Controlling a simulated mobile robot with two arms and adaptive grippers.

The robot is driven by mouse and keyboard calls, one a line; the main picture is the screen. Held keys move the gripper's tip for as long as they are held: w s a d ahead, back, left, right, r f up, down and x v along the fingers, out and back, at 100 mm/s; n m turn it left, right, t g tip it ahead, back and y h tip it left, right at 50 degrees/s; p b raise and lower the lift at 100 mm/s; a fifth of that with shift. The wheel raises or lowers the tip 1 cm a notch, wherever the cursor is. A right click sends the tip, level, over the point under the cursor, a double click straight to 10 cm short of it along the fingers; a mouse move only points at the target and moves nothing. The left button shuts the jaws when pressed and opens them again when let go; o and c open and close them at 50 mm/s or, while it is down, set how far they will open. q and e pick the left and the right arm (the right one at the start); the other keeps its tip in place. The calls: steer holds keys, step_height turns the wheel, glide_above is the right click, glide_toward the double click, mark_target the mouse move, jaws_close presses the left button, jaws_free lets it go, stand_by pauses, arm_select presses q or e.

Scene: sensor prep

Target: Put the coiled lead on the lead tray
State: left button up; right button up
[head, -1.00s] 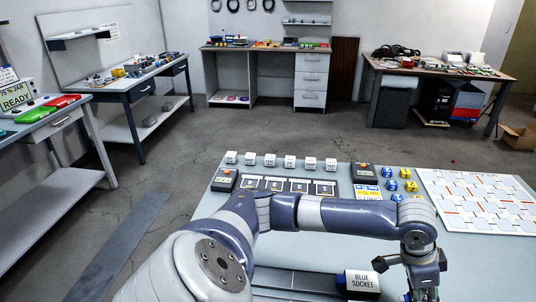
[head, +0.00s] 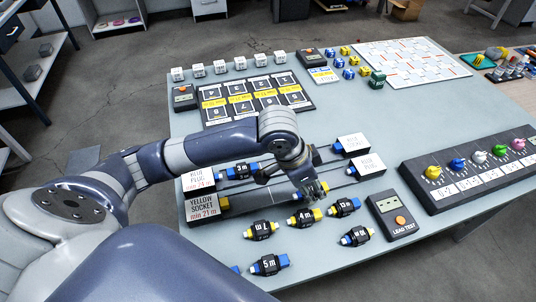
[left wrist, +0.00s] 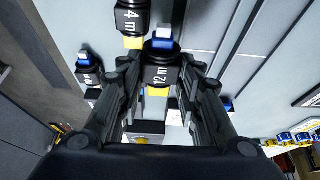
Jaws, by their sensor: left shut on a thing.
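My left gripper (head: 314,191) is low over the table, its fingers around a black coiled lead (left wrist: 160,75) marked 12 m. In the left wrist view this lead has a blue end and a yellow end; in the head view the gripper mostly hides it. A lead marked 4 m (left wrist: 131,17) lies just beyond it. Other coiled leads (head: 268,264) lie in front. I cannot tell which part is the lead tray.
A lead tester (head: 392,216) stands right of the leads. A panel with coloured knobs (head: 475,167) is at the right. A numbered board (head: 257,99), white cubes (head: 220,67) and a white grid board (head: 412,60) lie farther back. Bare table shows at the front right.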

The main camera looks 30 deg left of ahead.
arm_select(q)
steer(key=w+a, duration=0.2)
steer(key=a, duration=0.2)
steer(key=w+a+f+p, duration=0.1)
steer(key=w+a, duration=0.2)
steer(key=a, duration=0.1)
steer(key=w+a, duration=0.3)
steer(key=a, duration=0.1)
steer(key=shift+a+f, duration=0.2)
steer(key=shift+a, duration=0.1)
steer(key=shift+a+f+p, duration=0.1)
steer(key=shift+p, duration=0.2)
steer(key=shift+f, duration=1.7)
steer(key=o, duration=1.2)
steer(key=shift+f, duration=0.15)
steer(key=v, duration=1.2)
steer(key=shift+r, duration=0.2)
